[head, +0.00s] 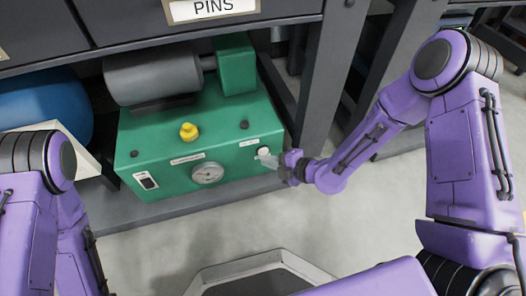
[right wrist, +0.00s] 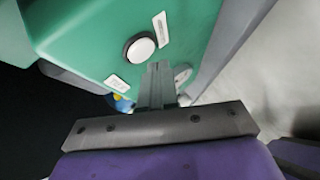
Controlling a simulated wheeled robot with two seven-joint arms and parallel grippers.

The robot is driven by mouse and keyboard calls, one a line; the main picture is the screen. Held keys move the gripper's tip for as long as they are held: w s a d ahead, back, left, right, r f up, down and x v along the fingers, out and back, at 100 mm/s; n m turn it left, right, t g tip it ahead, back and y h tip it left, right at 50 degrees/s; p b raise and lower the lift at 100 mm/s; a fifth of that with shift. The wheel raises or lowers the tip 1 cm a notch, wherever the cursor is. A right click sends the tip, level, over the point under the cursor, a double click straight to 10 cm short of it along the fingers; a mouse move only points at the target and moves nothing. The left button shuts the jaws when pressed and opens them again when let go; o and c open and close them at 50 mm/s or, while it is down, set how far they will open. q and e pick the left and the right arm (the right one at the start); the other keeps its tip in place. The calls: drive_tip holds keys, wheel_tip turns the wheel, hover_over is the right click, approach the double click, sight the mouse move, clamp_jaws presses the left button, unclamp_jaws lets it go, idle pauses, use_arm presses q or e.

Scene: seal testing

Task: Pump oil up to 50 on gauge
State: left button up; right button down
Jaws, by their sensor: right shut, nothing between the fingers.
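A green pump unit (head: 150,150) sits on a low shelf. Its front has a round gauge (head: 207,172), whose needle is too small to read, and a rocker switch (head: 147,181) at the left. A white round button (head: 263,152) is at the right end of the front. It also shows with a dark ring in the right wrist view (right wrist: 139,48). My right gripper (head: 268,161) is shut and empty, with its tips close to the button; I cannot tell if they touch. In the right wrist view its fingers (right wrist: 158,80) are together, below and right of the button. My left gripper is out of view.
A yellow cap (head: 188,131) stands on top of the unit, with a grey motor (head: 153,75) behind it. A blue tank (head: 45,103) is at the left. A drawer labelled PINS (head: 212,9) hangs above. A dark table leg (head: 325,75) stands right of the unit. The floor in front is clear.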

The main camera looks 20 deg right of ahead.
drive_tip(key=shift+w, duration=0.4)
drive_tip(key=shift+w, duration=0.4)
idle(0.6)
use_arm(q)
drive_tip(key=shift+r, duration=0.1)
use_arm(e)
drive_tip(key=shift+s, duration=0.8)
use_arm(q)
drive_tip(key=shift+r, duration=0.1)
use_arm(e)
drive_tip(key=s, duration=0.5)
drive_tip(key=shift+d, duration=0.1)
